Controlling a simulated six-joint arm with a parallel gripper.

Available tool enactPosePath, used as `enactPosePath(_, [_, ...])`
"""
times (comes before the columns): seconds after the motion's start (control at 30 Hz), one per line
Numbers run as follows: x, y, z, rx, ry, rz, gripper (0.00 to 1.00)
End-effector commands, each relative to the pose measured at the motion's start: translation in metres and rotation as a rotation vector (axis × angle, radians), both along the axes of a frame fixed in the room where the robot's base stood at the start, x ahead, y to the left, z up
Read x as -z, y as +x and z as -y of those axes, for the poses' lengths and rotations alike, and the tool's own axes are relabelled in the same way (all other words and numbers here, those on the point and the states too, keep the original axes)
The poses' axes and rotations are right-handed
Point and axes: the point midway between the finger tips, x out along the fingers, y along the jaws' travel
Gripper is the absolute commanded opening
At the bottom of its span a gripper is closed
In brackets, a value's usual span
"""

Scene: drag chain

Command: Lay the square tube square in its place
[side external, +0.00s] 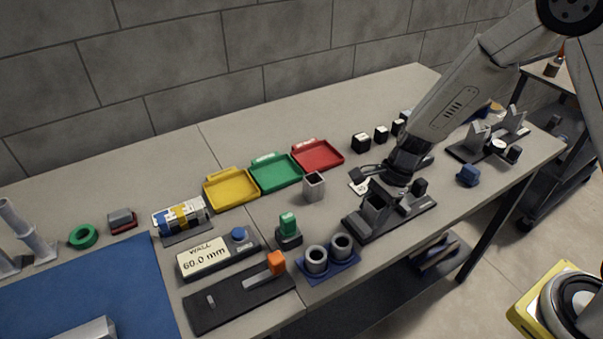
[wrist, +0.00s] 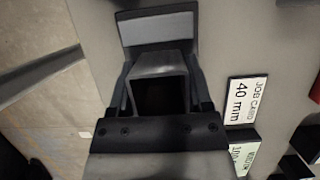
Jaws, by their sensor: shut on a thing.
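The square tube (wrist: 160,68) is a grey hollow box section. In the wrist view its dark open end faces the camera, between the jaws of my gripper (wrist: 160,98), which is shut on it. In the side view my gripper (side external: 380,186) is low over a dark fixture (side external: 408,222) with upright blocks. A grey square-mouthed piece (side external: 376,205), seemingly the held tube, stands upright at the left end of this fixture. I cannot tell whether it is fully seated. In the wrist view a block with a pale grey face (wrist: 158,32) is just beyond the tube.
Another light grey square tube (side external: 314,187) stands on the table to the left. Two round tubes (side external: 329,254) stand on a blue pad in front. A job card reading 40 mm (wrist: 240,100) lies beside the jaws. Yellow, green and red trays (side external: 274,172) are behind.

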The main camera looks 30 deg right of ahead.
Motion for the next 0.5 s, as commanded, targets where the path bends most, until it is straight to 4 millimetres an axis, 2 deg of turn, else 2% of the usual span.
enactPosePath(0.03, [-0.0002, 0.0002, 0.0, 0.0, 0.0, 0.001, 0.71])
enactPosePath(0.1, [-0.0002, 0.0002, 0.0, 0.0, 0.0, 0.001, 0.93])
enactPosePath(0.13, [-0.0002, 0.0002, 0.0, 0.0, 0.0, 0.001, 1.0])
enactPosePath(0.5, [-0.0026, 0.0001, 0.0011, 0.0, 0.0, 0.001, 1.0])
